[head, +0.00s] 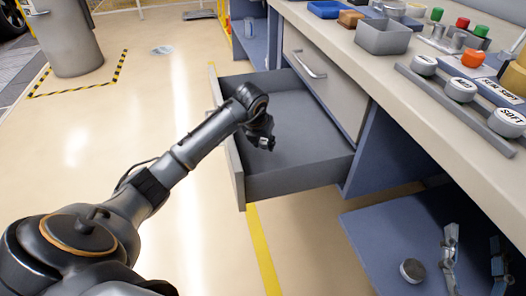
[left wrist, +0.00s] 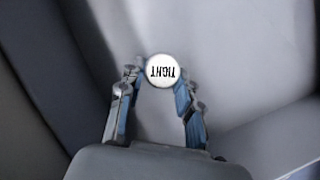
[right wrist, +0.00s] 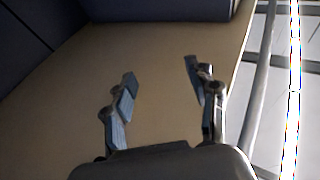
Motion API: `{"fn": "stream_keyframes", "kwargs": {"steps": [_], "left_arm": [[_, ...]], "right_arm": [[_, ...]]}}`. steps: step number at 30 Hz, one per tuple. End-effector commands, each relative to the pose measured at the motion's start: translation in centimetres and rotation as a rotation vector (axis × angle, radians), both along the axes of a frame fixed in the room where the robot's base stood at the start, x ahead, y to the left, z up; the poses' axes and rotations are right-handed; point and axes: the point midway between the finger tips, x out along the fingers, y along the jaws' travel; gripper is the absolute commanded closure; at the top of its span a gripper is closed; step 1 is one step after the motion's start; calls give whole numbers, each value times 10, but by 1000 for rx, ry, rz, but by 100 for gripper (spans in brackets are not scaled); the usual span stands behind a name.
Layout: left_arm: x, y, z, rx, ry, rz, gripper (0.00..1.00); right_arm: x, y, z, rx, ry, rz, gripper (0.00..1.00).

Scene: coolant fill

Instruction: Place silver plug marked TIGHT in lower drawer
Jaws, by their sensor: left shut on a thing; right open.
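The silver plug marked TIGHT (left wrist: 162,70) is between the fingers of my left gripper (head: 262,140) in the left wrist view. My left gripper is shut on it, with grey drawer surfaces around it. In the head view the gripper hides the plug. The lower drawer (head: 290,182) is pulled out, and my left gripper is over its inside, near the front panel. Whether the plug touches the drawer floor I cannot tell. My right gripper (head: 475,262) is open and empty at the lower right; its parted fingers also show in the right wrist view (right wrist: 160,95).
A closed drawer (head: 325,85) with a handle sits above the open one. A round silver piece (head: 412,270) lies on a blue-grey surface (head: 375,230) by my right gripper.

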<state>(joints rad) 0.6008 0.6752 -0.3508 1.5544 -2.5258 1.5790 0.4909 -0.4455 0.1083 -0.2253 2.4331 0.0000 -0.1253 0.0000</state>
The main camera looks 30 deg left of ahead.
Motion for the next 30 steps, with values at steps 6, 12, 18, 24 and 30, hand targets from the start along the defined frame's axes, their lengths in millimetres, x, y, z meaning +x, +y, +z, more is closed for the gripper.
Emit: {"fn": "stream_keyframes", "kwargs": {"steps": [6,12,18,24,30], "left_arm": [[-1,-1,-24,-2,0,0,86],[-1,0,-30,1,0,0,86],[-1,0,-29,1,0,0,86],[-1,0,-31,1,1,0,56],[-1,0,-31,1,1,0,43]], "right_arm": [[-15,2,35,61,-219,14,42],[-24,1,50,86,-306,17,42],[-24,1,50,86,-306,17,42],[-26,1,53,91,-325,19,42],[-25,1,53,90,-322,19,42]]}}
